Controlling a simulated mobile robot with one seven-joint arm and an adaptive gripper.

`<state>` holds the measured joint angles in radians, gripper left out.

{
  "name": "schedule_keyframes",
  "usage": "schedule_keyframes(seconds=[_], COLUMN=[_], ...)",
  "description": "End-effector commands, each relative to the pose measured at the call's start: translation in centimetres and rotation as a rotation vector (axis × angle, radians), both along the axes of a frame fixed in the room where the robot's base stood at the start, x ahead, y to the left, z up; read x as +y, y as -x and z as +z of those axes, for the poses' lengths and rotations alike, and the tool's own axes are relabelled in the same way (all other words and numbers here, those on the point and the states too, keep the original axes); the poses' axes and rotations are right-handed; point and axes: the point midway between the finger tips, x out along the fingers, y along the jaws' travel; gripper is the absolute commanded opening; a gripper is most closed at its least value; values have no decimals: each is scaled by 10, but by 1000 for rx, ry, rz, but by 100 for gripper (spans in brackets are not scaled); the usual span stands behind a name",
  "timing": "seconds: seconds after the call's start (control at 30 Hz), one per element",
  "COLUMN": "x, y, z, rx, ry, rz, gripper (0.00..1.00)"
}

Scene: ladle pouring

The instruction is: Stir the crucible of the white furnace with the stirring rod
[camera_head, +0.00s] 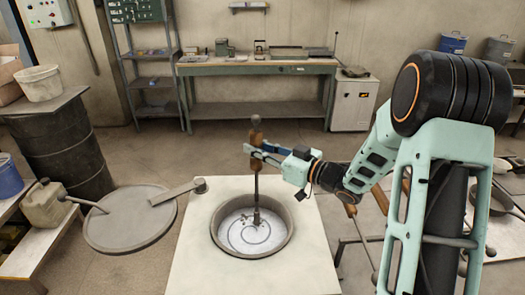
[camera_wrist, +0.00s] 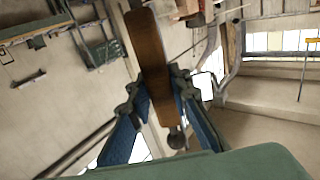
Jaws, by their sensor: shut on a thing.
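The white furnace (camera_head: 190,250) stands in the middle of the head view, with its round crucible (camera_head: 286,245) open at the top. Silvery melt (camera_head: 238,240) with ring-like ripples fills the crucible. The stirring rod (camera_head: 256,190) stands near upright, its dark lower end in the melt right of the middle. My gripper (camera_head: 252,152) is shut on its brown wooden handle, which also shows in the wrist view (camera_wrist: 148,60) between the blue finger pads. The rod's tip is hidden in the melt.
The round grey lid (camera_head: 125,225) is swung out left of the furnace on its arm (camera_head: 178,193). A dark drum (camera_head: 60,150) stands at the left, a workbench (camera_head: 255,70) at the back. A rack with wooden-handled tools (camera_head: 350,210) is at the right, partly behind my arm.

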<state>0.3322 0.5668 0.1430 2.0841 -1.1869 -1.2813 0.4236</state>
Motion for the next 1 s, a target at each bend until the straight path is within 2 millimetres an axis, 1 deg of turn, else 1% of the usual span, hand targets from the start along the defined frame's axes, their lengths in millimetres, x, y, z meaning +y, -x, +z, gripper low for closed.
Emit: schedule_keyframes(seconds=[0.27,0.73,1.0], x=[20,52,59], y=[-8,6,24], z=[2,2,2], rx=[-6,-5,-5], ry=[-3,-3,-3], rz=[1,2,0], gripper=[0,0,0])
